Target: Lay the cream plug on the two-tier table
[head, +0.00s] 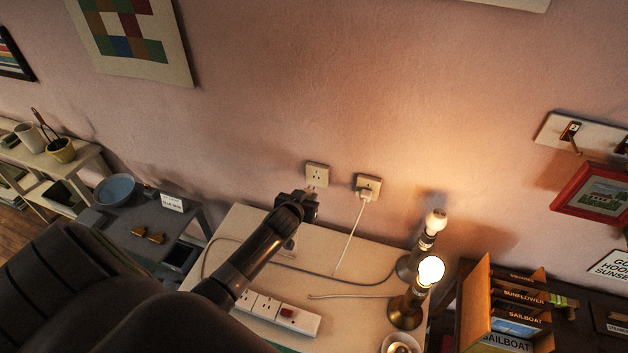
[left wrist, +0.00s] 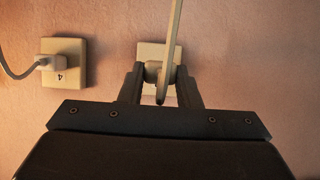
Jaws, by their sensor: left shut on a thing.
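My left gripper (head: 312,194) is at the left wall socket (head: 317,173), above the cream-topped table. In the left wrist view its fingers (left wrist: 160,84) are shut on the cream plug (left wrist: 152,71), right in front of the socket plate (left wrist: 153,50). I cannot tell whether the plug's pins are in the socket. A pale cord (left wrist: 174,40) runs across the plug, close to the camera. A grey table (head: 124,222) with a lower level stands at the left; a cream shelved table (head: 82,158) is farther left. I cannot tell which is the two-tier table. My right gripper is not in view.
A white plug (head: 366,193) sits in the right socket.

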